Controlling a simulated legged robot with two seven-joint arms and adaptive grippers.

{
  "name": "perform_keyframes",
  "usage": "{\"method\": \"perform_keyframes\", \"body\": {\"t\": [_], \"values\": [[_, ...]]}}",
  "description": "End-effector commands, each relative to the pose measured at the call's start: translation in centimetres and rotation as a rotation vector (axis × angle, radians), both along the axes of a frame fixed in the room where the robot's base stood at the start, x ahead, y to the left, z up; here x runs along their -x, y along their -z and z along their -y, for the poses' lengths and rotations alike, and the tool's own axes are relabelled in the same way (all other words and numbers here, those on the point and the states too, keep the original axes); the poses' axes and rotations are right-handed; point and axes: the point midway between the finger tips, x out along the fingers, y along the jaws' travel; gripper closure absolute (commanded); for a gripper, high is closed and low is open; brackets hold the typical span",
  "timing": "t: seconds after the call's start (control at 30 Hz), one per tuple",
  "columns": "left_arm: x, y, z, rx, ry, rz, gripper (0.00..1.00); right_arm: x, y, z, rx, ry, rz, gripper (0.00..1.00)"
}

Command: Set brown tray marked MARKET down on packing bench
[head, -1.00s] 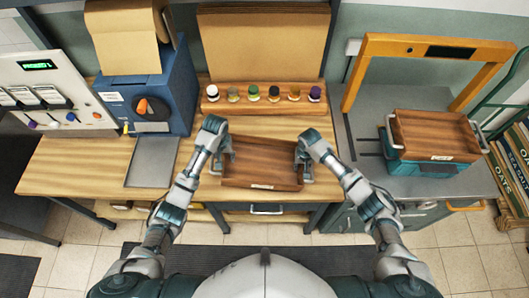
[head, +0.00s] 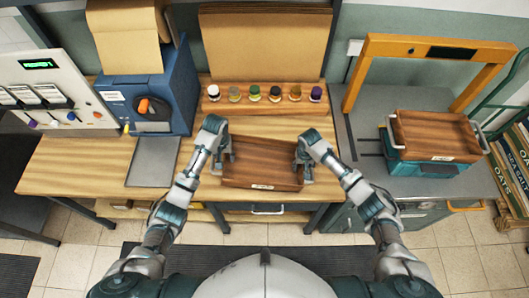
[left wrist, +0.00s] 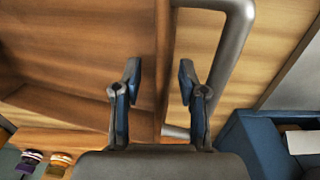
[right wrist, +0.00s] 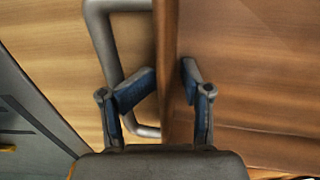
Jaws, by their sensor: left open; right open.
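A brown wooden tray (head: 262,174) lies flat on the packing bench (head: 75,178), near its front edge. A small white label on its front wall is too small to read. My left gripper (head: 224,158) is at the tray's left end; in the left wrist view its open fingers (left wrist: 160,95) stand either side of the end wall, beside the grey handle (left wrist: 234,50). My right gripper (head: 303,160) is at the right end; in the right wrist view its open fingers (right wrist: 170,90) also stand either side of the wall, beside the other handle (right wrist: 100,35).
A rack of several small jars (head: 264,106) stands behind the tray. A blue machine (head: 170,85) and a grey plate (head: 153,160) are to the left. On the right, another brown tray (head: 434,135) sits on a teal base (head: 425,168) near an orange frame (head: 430,45).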

Motion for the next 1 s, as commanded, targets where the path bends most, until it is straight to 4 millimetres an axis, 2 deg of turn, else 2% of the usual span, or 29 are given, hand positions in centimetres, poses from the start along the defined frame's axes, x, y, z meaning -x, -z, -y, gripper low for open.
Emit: {"method": "perform_keyframes", "body": {"t": [0.03,0.07,0.47,0.57,0.9,1.0], "values": [[-0.2,-0.1,-0.9,-0.017,-0.013,0.001,0.29,0.0,0.3,1.2,0.021,0.012,-0.006,0.27],[-0.2,-0.1,-0.9,-0.017,-0.014,0.001,0.27,0.0,0.3,1.3,0.021,0.012,-0.006,0.27],[-0.1,-0.1,0.0,-0.015,-0.007,0.001,0.27,0.0,0.0,1.3,0.007,0.008,-0.003,0.27],[-0.1,0.0,0.0,-0.013,-0.006,0.001,0.27,-0.1,-1.2,1.1,0.003,0.006,0.0,0.27],[-0.1,0.0,-0.3,-0.009,-0.005,0.001,0.27,-0.1,-8.7,1.2,-0.008,0.003,0.004,0.27],[-0.1,0.0,-0.2,-0.009,-0.004,0.001,0.27,-0.1,-10.2,1.3,-0.012,0.002,0.002,0.27]]}}
